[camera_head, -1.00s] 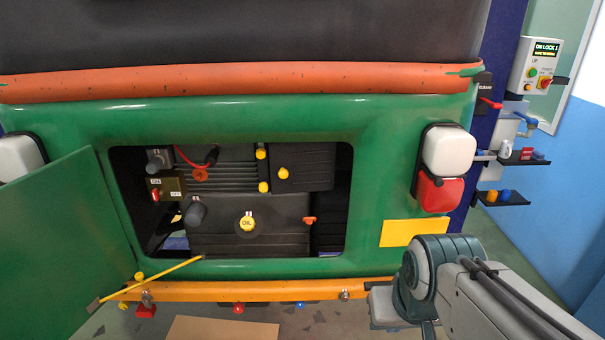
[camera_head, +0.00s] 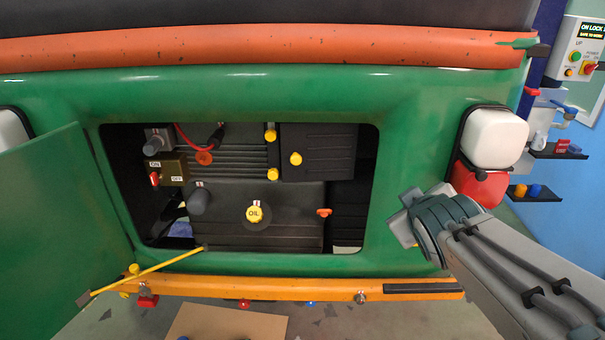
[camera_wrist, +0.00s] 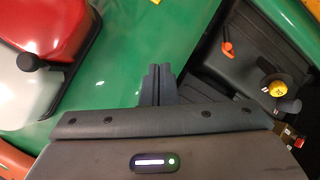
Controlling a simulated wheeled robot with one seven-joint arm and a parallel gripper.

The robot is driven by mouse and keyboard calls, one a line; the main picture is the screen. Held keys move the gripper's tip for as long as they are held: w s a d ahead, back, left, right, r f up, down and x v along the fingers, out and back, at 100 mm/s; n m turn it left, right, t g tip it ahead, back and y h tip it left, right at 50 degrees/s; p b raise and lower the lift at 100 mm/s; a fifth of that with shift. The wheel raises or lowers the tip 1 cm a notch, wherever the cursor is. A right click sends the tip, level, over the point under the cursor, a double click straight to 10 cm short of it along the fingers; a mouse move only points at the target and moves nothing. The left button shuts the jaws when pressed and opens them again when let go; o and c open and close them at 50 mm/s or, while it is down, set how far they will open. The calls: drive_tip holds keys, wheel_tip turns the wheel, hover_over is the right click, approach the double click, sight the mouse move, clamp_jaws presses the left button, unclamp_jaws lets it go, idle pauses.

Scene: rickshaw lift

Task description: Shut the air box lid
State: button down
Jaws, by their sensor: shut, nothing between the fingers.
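The air box (camera_head: 335,150) appears to be the dark ribbed box at the upper right of the engine bay in the head view. A yellow knob (camera_head: 295,159) sits on its front face. Its lid looks flush with the box, but I cannot tell whether it is fully shut. My gripper (camera_wrist: 158,70) is shut and empty in the wrist view, over the green body panel between the tail light and the bay opening. In the head view my arm reaches to the right of the opening; the fingers cannot be made out there.
The green hatch door (camera_head: 60,205) stands open at left, with a yellow rod (camera_head: 150,272) near it. The oil cap (camera_head: 254,214) and an orange lever (camera_head: 323,212) are lower in the bay. A red and white tail light (camera_head: 492,150) is close to my arm. An orange bumper (camera_head: 250,288) runs below.

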sight(320, 156)
drive_tip(key=w+a+r+n+t+y+b, duration=0.35)
drive_tip(key=w+a+n+t+y, duration=0.2)
drive_tip(key=n, duration=0.45)
drive_tip(key=s+a+f+n+g+y+b, duration=0.2)
drive_tip(key=s+a+n+g+y+b, duration=0.2)
drive_tip(key=a+n+y, duration=0.45)
drive_tip(key=w+a+n+p, duration=0.2)
drive_tip(key=w+a, duration=0.3)
drive_tip(key=w, duration=0.5)
drive_tip(key=shift+w+a+f+y+p, duration=0.15)
drive_tip(key=shift+w+a+y+p, duration=0.15)
drive_tip(key=shift+w+y, duration=0.1)
